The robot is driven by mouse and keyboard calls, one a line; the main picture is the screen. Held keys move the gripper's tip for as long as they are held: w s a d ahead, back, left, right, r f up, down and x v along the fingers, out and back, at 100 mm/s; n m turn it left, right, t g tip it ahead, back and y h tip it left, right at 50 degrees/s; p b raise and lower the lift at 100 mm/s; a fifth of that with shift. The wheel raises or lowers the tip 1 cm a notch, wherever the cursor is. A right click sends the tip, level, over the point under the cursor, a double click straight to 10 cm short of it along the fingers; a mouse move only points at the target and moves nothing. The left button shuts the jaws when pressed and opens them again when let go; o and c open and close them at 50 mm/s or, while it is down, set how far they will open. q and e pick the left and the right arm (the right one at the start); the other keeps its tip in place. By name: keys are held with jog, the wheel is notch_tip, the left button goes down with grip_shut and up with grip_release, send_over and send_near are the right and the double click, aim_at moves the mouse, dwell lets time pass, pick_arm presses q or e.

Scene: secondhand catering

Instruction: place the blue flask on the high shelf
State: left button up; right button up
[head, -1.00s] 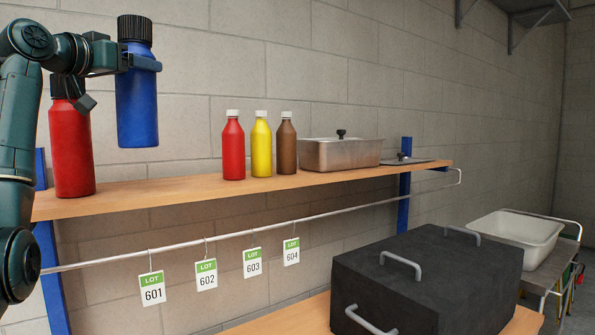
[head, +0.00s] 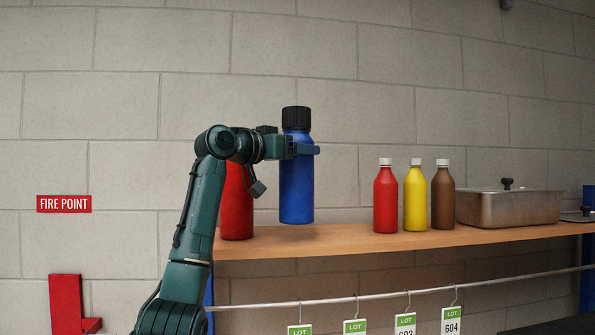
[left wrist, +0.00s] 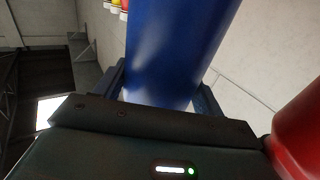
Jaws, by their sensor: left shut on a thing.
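The blue flask (head: 297,190) with a black cap is upright in my left gripper (head: 306,149), which is shut around its upper body. In the head view its base appears slightly above the high shelf's wooden board (head: 345,243), with board showing below it. In the left wrist view the flask (left wrist: 180,50) stands between the two fingers (left wrist: 160,92). My right gripper is not in view.
A red flask (head: 236,200) stands on the shelf left of the blue one, partly behind my arm. Red (head: 385,200), yellow (head: 415,200) and brown (head: 443,200) bottles and a steel pan (head: 510,208) stand to the right. Bare board lies between the blue flask and the red bottle.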

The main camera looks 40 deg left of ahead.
pick_arm(q)
jog(key=shift+f, duration=1.85)
jog(key=shift+s, duration=0.1)
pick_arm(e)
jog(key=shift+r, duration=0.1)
pick_arm(q)
jog(key=shift+f, duration=0.15)
jog(key=o, duration=1.2)
jog(key=shift+o, duration=0.2)
jog(key=b, duration=0.4)
send_near(295, 167)
jog(key=shift+a, duration=1.2)
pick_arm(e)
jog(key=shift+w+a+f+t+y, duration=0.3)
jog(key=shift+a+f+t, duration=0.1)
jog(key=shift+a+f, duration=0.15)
